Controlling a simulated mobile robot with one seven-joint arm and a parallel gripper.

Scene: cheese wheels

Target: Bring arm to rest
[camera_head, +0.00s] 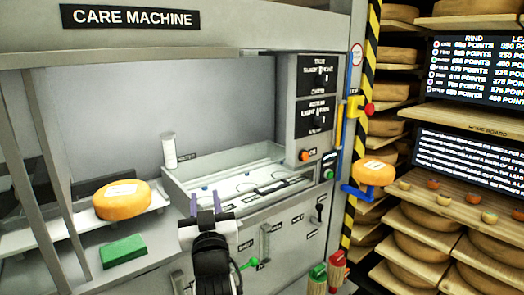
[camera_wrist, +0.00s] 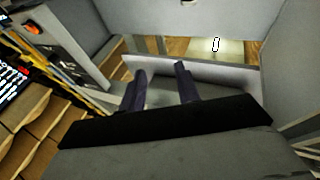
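My gripper (camera_head: 206,205) is in front of the care machine (camera_head: 150,75), just before the front edge of its tray (camera_head: 240,180) in the head view. Its two purple-grey fingers stand apart with nothing between them. The fingers also show in the wrist view (camera_wrist: 160,88), apart and empty, with grey panels beyond them. My dark arm reaches up from the bottom of the head view.
An orange cheese wheel (camera_head: 122,200) lies on the left shelf, behind a green block (camera_head: 122,250). A white cylinder (camera_head: 168,152) stands behind the tray. Another orange cheese (camera_head: 373,173) sits on a blue holder at right. Shelves of cheese wheels (camera_head: 425,222) fill the right side.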

